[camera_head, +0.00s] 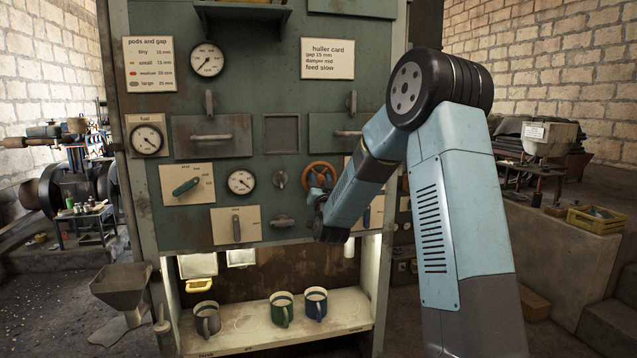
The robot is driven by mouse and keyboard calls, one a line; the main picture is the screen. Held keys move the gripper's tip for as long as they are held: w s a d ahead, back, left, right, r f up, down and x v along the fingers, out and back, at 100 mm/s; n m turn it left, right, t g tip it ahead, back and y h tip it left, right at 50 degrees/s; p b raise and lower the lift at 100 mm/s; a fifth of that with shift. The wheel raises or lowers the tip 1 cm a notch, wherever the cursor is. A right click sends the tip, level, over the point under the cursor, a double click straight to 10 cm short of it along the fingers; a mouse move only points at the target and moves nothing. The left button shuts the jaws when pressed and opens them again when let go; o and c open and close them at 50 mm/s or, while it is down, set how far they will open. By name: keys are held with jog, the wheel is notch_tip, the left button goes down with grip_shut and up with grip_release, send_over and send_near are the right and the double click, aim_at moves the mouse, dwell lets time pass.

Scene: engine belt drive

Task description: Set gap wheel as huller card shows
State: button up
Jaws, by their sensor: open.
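The huller card (328,72) is on the upper right of the green panel and reads "gap 15 mm, damper mid, feed slow". An orange-brown handwheel (312,164), which looks like the gap wheel, sits on the panel at right of centre. Its right and lower parts are partly hidden by my arm. My gripper (330,236) is open and points down, just below and in front of the wheel. I cannot tell how far it stands from the panel. No gap scale is readable near the wheel.
A "pods and gap" card (149,64) hangs at upper left. A green lever (187,187), a dial (241,182) and a lower lever (236,228) are left of the wheel. Several mugs stand on the shelf (255,331) below. A grey hopper (121,286) stands at left.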

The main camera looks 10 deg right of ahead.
jog(key=shift+c, duration=0.3)
jog(key=c, duration=0.6)
jog(key=shift+a, duration=0.15)
